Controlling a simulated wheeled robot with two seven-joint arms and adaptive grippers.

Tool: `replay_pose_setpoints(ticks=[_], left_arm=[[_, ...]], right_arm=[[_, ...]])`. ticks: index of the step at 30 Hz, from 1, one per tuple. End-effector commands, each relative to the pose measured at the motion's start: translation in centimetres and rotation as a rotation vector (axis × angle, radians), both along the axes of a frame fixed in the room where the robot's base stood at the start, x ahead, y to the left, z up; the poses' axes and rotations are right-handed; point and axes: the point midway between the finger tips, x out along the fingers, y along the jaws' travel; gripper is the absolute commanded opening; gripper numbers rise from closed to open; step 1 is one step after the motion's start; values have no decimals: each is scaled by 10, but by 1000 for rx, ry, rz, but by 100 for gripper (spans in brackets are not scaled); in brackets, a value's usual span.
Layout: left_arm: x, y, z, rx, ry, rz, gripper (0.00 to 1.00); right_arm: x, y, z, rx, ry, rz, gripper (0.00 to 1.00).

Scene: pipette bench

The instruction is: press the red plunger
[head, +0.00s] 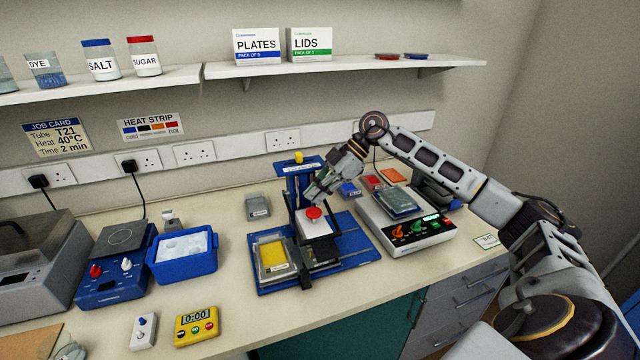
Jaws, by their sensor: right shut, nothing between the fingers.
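The red plunger (314,213) is a round red cap on top of a white block (317,229). The block sits on a blue pipetting stand (346,258) in the middle of the bench. My right gripper (313,197) is shut and empty. Its fingertips point down, just above and close to the red plunger; I cannot tell whether they touch it. My left gripper is not in view.
A plate with a yellow insert (272,256) lies at the stand's left. A white instrument with knobs (408,228) stands right of it. A blue ice tub (184,258), a blue hotplate (115,270) and a yellow timer (196,325) are left. The front bench is mostly clear.

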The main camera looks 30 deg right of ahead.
Motion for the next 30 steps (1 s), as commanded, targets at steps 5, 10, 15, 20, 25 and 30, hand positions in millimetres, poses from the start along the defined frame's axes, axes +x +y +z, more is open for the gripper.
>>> replay_pose_setpoints(ticks=[5, 10, 15, 20, 25, 30], left_arm=[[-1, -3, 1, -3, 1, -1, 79], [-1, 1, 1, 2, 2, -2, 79], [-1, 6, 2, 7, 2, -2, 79], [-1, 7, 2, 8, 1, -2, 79], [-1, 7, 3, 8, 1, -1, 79], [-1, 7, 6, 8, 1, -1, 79]], right_arm=[[0, 0, -13, 1, 0, 1, 0], [0, 0, -20, 0, 1, 1, 0], [0, 0, -21, 0, -1, 1, 0], [0, 0, -21, 0, -1, 1, 0], [0, 0, -27, 0, 1, 1, 0], [0, 0, -43, -1, 2, 0, 0]])
